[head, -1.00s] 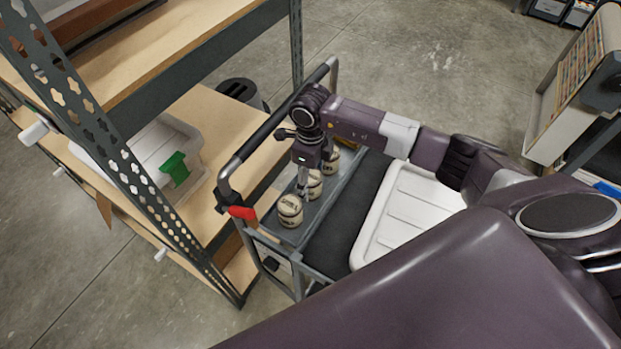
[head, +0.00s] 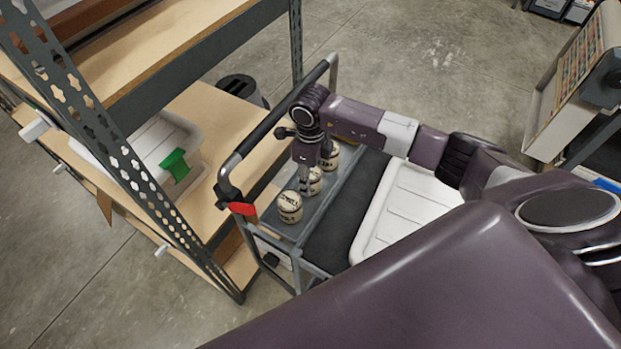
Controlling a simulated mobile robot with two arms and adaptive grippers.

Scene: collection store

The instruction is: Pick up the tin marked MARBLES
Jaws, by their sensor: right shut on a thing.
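Three small cream tins with dark lettering stand in a row in the grey tray strip at the handle end of a cart. The near tin (head: 290,206) shows its lettering, too small to read. The middle tin (head: 316,178) is partly hidden by my right gripper (head: 307,186), which points down and is shut on it. The far tin (head: 332,157) is partly behind the gripper. I cannot tell which tin is marked MARBLES. My left gripper is not in view.
The cart's handle (head: 270,125) rises beside the tins, with a red piece (head: 242,209) at its near end. A white tray (head: 405,212) lies on the cart to the right. Shelving with a wooden board (head: 222,125) stands close on the left.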

